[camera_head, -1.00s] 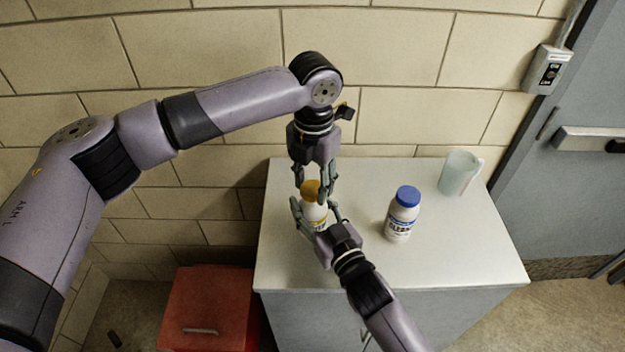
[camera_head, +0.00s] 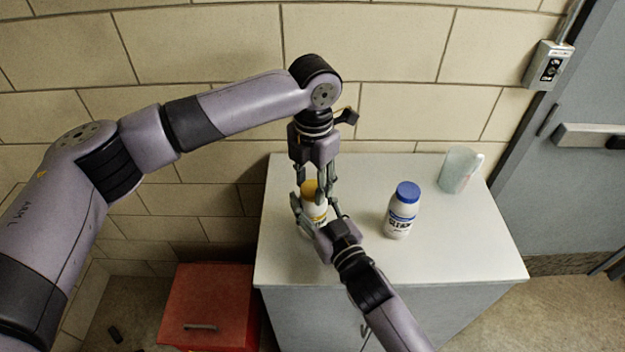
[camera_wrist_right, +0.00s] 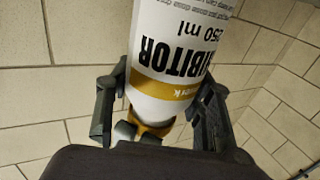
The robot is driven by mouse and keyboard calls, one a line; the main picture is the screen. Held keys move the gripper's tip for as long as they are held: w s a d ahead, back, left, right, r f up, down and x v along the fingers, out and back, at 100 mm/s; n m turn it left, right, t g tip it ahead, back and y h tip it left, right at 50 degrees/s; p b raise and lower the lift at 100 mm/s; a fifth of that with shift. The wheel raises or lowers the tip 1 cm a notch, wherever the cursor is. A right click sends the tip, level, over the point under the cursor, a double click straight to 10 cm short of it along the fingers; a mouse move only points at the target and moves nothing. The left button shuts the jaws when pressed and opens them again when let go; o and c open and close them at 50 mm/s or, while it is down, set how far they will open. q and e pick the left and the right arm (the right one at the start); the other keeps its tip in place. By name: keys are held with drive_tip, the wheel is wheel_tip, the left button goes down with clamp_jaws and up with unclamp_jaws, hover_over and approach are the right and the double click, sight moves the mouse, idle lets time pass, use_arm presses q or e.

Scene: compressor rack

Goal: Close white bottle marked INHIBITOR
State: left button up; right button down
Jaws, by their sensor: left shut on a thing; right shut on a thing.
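The white INHIBITOR bottle (camera_head: 317,213) stands on the cabinet top with a yellow cap (camera_head: 309,188) at its top. In the right wrist view the bottle (camera_wrist_right: 180,50) appears upside down, its INHIBITOR label readable and the yellow cap (camera_wrist_right: 152,127) low in the picture. My right gripper (camera_head: 317,213) is shut on the bottle's body, a finger on each side. My left gripper (camera_head: 313,184) comes from above and is shut on the cap, which its fingers partly hide. The cap sits at the neck; I cannot tell how tightly it is seated.
A white bottle with a blue cap (camera_head: 402,212) stands on the white cabinet top (camera_head: 456,249), right of the grippers. A translucent jug (camera_head: 459,170) stands at the back right. A red box (camera_head: 212,300) is on the floor at left. The cabinet's front right is clear.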

use_arm(q)
drive_tip(key=shift+m, duration=0.8)
drive_tip(key=o, duration=0.7)
drive_tip(key=shift+r, duration=2.3)
drive_tip(key=shift+c, duration=0.5)
